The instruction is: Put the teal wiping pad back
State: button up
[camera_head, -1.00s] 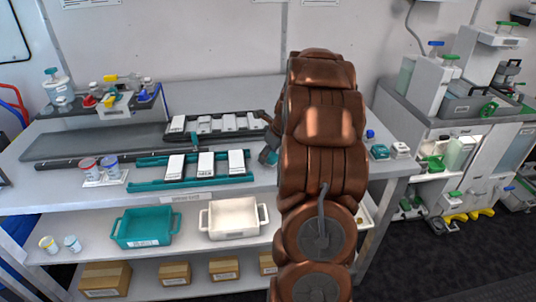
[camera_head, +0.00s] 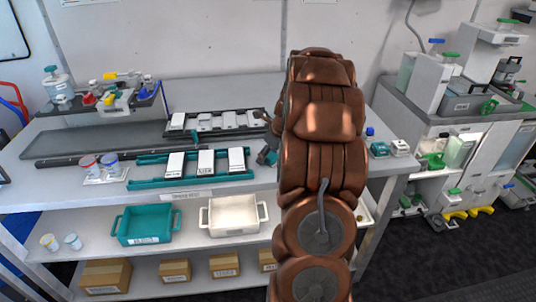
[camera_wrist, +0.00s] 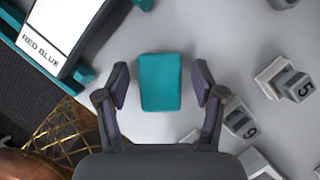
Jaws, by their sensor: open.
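The teal wiping pad (camera_wrist: 160,82) is a rounded rectangular block. In the wrist view it lies on the pale worktop, between the two fingers of my gripper (camera_wrist: 161,88). The fingers are open, one on each side, with a visible gap to the pad on both sides. In the head view my copper-coloured arm hides that part of the bench, so I cannot make out the pad there. How high my fingertips are above the worktop is not clear.
A teal rack (camera_head: 149,184) with white cards stands left of the pad; its corner shows in the wrist view (camera_wrist: 84,74). Grey numbered blocks (camera_wrist: 297,84) stand to the right. A teal bin (camera_head: 145,239) and white bin (camera_head: 234,232) sit on the shelf below.

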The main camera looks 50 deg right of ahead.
jog(key=a+b+v, duration=0.1)
jog(key=b+v, duration=0.1)
jog(key=v, duration=1)
jog(key=s+a+n+g+y, duration=0.1)
jog(key=s+a+n+g, duration=0.15)
jog(key=a+n, duration=0.75)
jog(key=s+a+n+g, duration=0.1)
jog(key=s+a+n, duration=0.3)
jog(key=a, duration=1)
jog(key=s+a+f+n+g, duration=0.1)
jog(key=s+a+f+n, duration=0.1)
jog(key=s+a+n, duration=0.4)
jog(key=s+a+f+n+g+h, duration=0.1)
jog(key=s+a+f+n+g, duration=0.1)
jog(key=s+a+n, duration=0.5)
jog(key=s+f+n, duration=0.1)
jog(key=s+n, duration=0.5)
jog(key=n, duration=0.1)
jog(key=shift+s+h, duration=0.15)
jog(key=shift+h, duration=0.15)
